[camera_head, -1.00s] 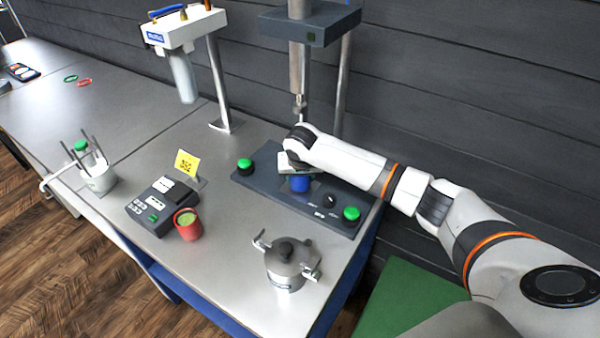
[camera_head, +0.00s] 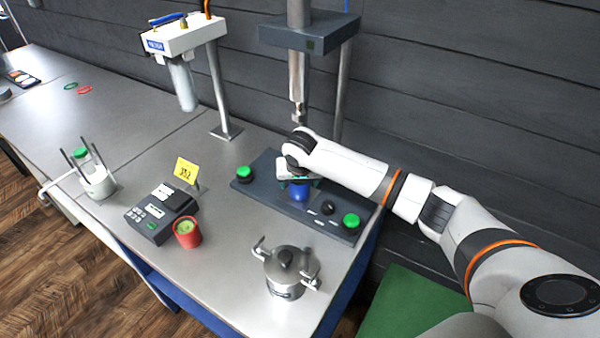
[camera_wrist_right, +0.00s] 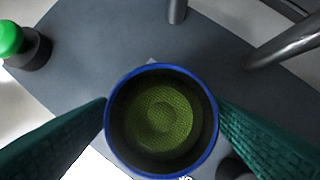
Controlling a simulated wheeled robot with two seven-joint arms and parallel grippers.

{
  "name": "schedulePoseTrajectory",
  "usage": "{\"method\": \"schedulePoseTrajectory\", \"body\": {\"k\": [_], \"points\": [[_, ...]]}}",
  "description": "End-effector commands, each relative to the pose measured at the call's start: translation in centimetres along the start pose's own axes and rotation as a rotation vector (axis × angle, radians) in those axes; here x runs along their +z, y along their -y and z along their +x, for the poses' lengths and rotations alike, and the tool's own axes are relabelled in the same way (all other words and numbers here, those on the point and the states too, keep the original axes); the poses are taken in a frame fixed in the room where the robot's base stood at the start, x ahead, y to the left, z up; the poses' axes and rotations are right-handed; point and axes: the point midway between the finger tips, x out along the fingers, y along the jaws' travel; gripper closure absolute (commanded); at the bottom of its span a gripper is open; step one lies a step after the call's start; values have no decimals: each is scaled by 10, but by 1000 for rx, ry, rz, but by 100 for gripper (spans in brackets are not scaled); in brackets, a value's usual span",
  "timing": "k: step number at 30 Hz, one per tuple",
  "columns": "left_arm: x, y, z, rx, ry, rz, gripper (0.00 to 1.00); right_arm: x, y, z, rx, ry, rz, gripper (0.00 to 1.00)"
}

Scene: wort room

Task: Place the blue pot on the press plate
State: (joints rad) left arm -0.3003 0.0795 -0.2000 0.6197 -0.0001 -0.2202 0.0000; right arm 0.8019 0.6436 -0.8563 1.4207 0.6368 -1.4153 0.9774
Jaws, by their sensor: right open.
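The blue pot (camera_head: 299,192) stands upright on the dark grey press plate (camera_head: 262,194), below the press column. In the right wrist view the blue pot (camera_wrist_right: 113,136) shows from above as a blue rim around a dark wall and a yellow-green, textured inside. My right gripper (camera_wrist_right: 162,118) is open, with its teal fingers on either side of the pot; whether they touch it is hard to tell. In the head view the wrist hides most of the right gripper (camera_head: 298,181) just above the pot. My left gripper is out of view.
The plate carries green buttons (camera_head: 351,221) and a black knob (camera_head: 328,208). The press ram (camera_head: 297,85) hangs just behind my wrist. A lidded metal pot (camera_head: 286,272), a red cup (camera_head: 187,232), a dark device (camera_head: 160,212) and a white container (camera_head: 98,184) stand on the table.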

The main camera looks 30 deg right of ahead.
Motion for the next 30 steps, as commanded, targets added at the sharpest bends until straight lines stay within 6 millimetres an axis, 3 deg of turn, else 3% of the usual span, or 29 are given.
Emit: {"method": "schedulePoseTrajectory", "body": {"k": [9, 15, 30], "points": [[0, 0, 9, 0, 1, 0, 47, 1, 0, -68, 2, 5, -1, 27], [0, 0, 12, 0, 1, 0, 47, 1, 0, -96, 0, 3, 0, 27], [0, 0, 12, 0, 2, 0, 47, 0, 1, -104, -1, 1, 0, 27]]}}
